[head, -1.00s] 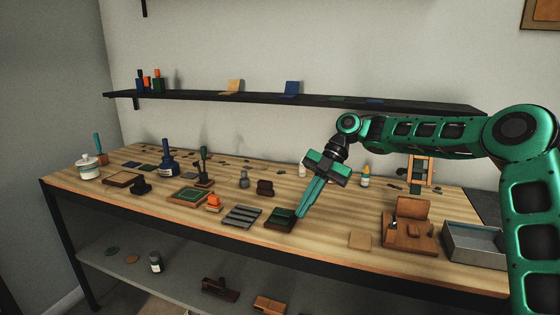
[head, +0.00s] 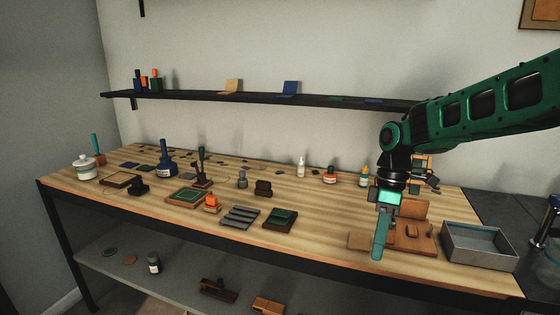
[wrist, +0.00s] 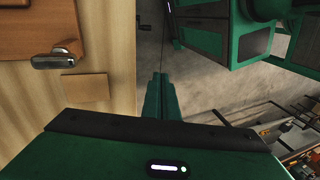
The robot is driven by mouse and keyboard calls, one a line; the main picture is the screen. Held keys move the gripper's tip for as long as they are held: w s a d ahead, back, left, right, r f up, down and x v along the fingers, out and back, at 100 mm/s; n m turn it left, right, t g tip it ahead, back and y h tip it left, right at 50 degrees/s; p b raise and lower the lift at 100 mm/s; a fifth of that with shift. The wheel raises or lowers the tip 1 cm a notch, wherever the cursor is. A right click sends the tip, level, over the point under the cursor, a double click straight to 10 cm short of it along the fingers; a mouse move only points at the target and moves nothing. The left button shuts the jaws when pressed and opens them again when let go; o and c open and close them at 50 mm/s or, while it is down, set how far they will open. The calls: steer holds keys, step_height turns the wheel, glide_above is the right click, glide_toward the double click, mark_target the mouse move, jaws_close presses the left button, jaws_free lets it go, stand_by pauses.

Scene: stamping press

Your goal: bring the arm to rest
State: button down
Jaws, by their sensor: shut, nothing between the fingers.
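My gripper (head: 379,250) hangs pointing down at the right part of the workbench, near its front edge. Its fingers are shut with nothing between them. In the head view it hides part of the brown wooden block fixture (head: 416,238) behind it. In the wrist view the shut fingers (wrist: 160,82) show above the bench's front edge, with the floor beyond. The arm reaches in from the upper right.
The workbench (head: 325,238) holds a small tan square (head: 359,241) beside the fingers and a grey metal tray (head: 480,262) to the right. A wall shelf (head: 250,97) runs behind.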

steer(key=s+d+f+m+t, duration=0.1)
steer(key=s+d+m, duration=0.8)
steer(key=s, duration=0.3)
steer(key=s+d+m+t+h, duration=0.1)
steer(key=s+d+m, duration=0.8)
steer(key=s, duration=0.4)
steer(key=shift+s+f+m+t, duration=0.25)
steer(key=shift+f+m+t, duration=0.15)
steer(key=shift+m, duration=0.4)
steer(key=shift+a, duration=0.1)
steer(key=shift+w+f+h, duration=0.2)
steer(key=shift+w+h, duration=0.1)
steer(key=shift+w, duration=0.3)
